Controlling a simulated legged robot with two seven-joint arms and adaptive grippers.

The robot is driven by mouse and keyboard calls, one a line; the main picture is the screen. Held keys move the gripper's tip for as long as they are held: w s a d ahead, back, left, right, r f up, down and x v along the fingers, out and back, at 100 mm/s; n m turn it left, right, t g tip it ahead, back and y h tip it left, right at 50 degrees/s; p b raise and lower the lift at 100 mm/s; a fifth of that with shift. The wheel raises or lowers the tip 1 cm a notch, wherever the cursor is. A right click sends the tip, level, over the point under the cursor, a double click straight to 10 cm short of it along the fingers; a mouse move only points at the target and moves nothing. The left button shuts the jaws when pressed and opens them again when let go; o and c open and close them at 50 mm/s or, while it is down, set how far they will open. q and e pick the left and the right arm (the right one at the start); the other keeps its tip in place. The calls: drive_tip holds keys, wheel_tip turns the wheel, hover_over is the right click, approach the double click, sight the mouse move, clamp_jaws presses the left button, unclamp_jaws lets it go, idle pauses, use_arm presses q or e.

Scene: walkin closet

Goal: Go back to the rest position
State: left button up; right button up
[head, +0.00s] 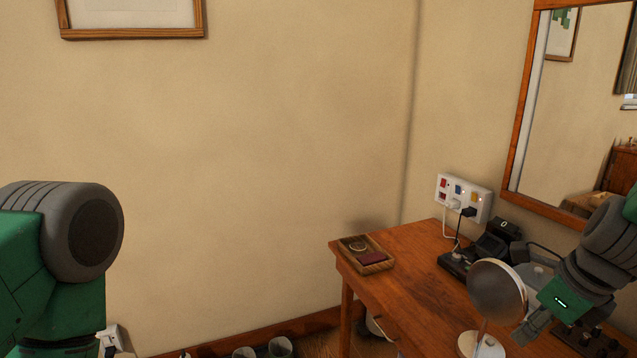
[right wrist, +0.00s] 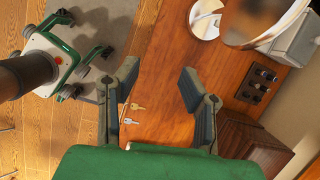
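My right gripper (head: 528,332) is at the lower right of the head view, over the wooden desk (head: 405,258). In the right wrist view the right gripper (right wrist: 158,72) has its two fingers spread wide apart, with nothing between them but the desk surface (right wrist: 168,95) further off. My left arm (head: 60,250) shows at the left edge of the head view as a green and grey link; its gripper is out of the picture.
A round mirror (head: 497,292) stands on the desk close to my right gripper. A wooden tray (head: 378,266) lies at the desk's far left corner. Keys (right wrist: 137,107) show in the right wrist view. A power strip (head: 463,198) and framed mirror (head: 570,120) are on the wall.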

drive_tip(key=s+f+n+g+h+b, duration=0.1)
drive_tip(key=s+f+n, duration=0.5)
drive_tip(key=f, duration=0.4)
drive_tip(key=s+f+n+g+h+b, duration=0.15)
drive_tip(key=s+f+n, duration=0.25)
drive_tip(key=f+n, duration=0.55)
use_arm(q)
drive_tip(key=shift+w+a+f+b, duration=0.15)
drive_tip(key=shift+f+b, duration=0.4)
drive_tip(key=shift+f, duration=0.7)
drive_tip(key=shift+w+a+f+b, duration=0.1)
drive_tip(key=shift+f+b, duration=0.4)
drive_tip(key=shift+f, duration=0.7)
use_arm(e)
drive_tip(key=s+a+f+n+y, duration=0.1)
drive_tip(key=s+a+f+n, duration=0.4)
drive_tip(key=s+f+n, duration=0.8)
drive_tip(key=shift+s+a+f+n, duration=0.2)
drive_tip(key=shift+s+n, duration=0.2)
drive_tip(key=shift+n, duration=0.45)
